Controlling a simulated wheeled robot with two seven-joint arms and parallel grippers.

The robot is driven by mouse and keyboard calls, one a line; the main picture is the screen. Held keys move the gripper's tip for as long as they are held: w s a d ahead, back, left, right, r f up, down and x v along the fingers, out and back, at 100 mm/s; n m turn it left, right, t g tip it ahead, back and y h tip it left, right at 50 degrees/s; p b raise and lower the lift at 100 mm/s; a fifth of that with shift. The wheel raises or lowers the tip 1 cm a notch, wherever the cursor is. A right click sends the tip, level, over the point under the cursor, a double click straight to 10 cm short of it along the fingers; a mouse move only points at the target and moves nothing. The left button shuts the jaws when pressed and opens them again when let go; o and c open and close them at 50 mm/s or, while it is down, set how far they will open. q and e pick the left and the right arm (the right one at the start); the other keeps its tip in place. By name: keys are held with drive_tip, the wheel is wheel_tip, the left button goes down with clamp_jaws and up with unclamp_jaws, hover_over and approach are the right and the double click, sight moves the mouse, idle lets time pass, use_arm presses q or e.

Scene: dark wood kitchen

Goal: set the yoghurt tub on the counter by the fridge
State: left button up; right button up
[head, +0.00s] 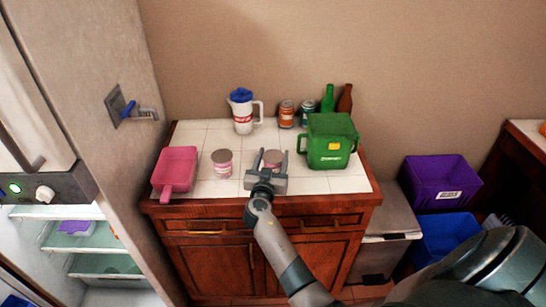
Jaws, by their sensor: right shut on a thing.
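My right gripper (270,158) reaches over the white tiled counter (207,136) from the front. It is shut on a small pink tub with a greyish lid (273,156), which shows between the fingers. I take this to be the yoghurt tub; whether its base touches the tiles is hidden by the gripper. A similar pink and white tub (222,164) stands upright on the counter to its left. The fridge (55,150) is at the left, with its lower shelves exposed. My left gripper is not in view.
A pink bin (175,170) is at the counter's left end. A white jug (242,112), cans (286,114), bottles (328,98) and a green container (330,143) stand behind and right. Purple (440,182) and blue (445,236) crates lie right. Bare tiles show left of the jug.

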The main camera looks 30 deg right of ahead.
drive_tip(key=shift+f, duration=0.1)
drive_tip(key=o, duration=1.2)
drive_tip(key=shift+c, duration=0.2)
drive_tip(key=shift+r, duration=0.2)
drive_tip(key=shift+s+a+f, duration=0.15)
drive_tip(key=shift+a+f, duration=0.05)
drive_tip(key=b+v, duration=0.3)
drive_tip(key=v, duration=0.7)
drive_tip(key=shift+s+a+b, duration=0.1)
drive_tip(key=shift+b, duration=0.3)
drive_tip(key=shift+s+a+r, duration=0.25)
drive_tip(key=shift+s+a, duration=0.15)
drive_tip(key=shift+s, duration=0.05)
